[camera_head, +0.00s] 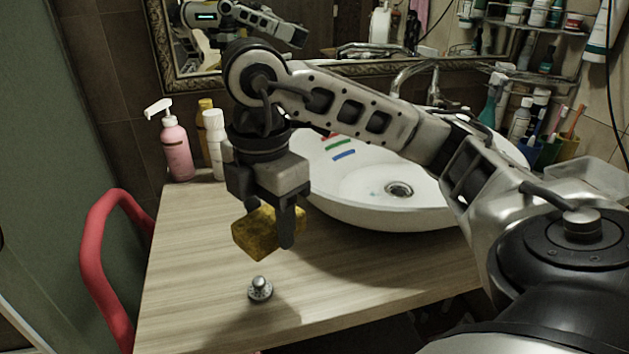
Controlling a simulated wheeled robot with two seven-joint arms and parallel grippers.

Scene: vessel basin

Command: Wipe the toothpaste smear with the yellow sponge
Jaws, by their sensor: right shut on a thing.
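The yellow sponge (254,236) is between the fingers of my right gripper (273,228), which is shut on it. It hangs over the wooden counter, left of the white basin (400,213), apart from the basin. Red, green and blue streaks (340,146) mark the basin's inner left wall; they look like the toothpaste smear. Small faint bluish spots show near the drain (398,189). My right arm crosses in front of the basin and hides part of its back and right side. My left gripper is not in view.
A small metal knob (259,288) stands on the counter (200,260) below the sponge. A pink pump bottle (176,150) and other bottles stand at the back left. A red chair (92,255) is at the left. Cups and bottles crowd the right; the front left counter is mostly clear.

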